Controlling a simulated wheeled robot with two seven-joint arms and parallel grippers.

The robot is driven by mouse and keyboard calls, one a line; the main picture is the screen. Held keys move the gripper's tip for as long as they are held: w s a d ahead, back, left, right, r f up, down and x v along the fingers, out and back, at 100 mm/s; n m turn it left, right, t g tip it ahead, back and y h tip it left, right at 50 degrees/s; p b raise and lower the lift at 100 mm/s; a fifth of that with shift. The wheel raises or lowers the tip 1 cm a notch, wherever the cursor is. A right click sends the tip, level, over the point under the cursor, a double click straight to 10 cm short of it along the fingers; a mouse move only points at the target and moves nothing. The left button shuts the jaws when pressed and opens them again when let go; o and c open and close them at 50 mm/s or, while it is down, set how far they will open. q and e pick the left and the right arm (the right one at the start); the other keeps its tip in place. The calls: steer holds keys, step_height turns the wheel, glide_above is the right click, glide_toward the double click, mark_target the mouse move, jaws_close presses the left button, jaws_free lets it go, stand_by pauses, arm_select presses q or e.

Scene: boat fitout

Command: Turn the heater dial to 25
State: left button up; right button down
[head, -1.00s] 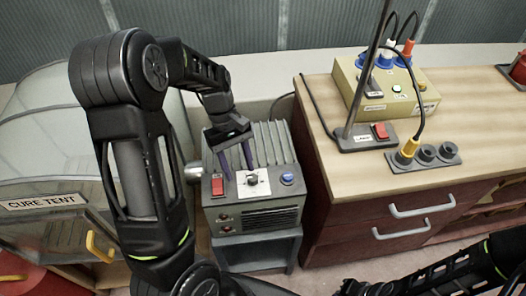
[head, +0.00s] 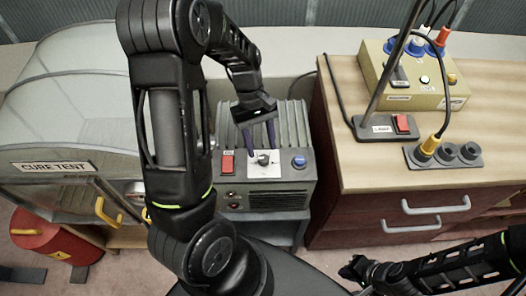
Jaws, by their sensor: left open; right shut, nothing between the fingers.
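The heater (head: 265,201) is a grey ribbed box on a low stand between the cure tent and the wooden cabinet. Its dial (head: 263,159) is a small dark knob on a white plate on the top face; the scale is too small to read. A red switch (head: 227,164) sits left of the dial and a blue button (head: 299,161) right of it. My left gripper (head: 262,147) is open, its two purple fingers pointing down just above and behind the dial; I cannot tell whether they touch it. My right gripper (head: 357,270) is shut and empty, low in front of the cabinet.
The cure tent (head: 75,125) stands at the left, with a red drum (head: 50,238) below it. The wooden cabinet (head: 400,160) at the right carries a lamp base (head: 385,127), a yellow-green box (head: 410,82) and a socket strip (head: 443,157). Floor shows in front of the heater.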

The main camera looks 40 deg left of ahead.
mark_target(264, 158)
arm_select(q)
steer(key=shift+x, duration=1.8)
steer(key=shift+c, duration=0.2)
jaws_close()
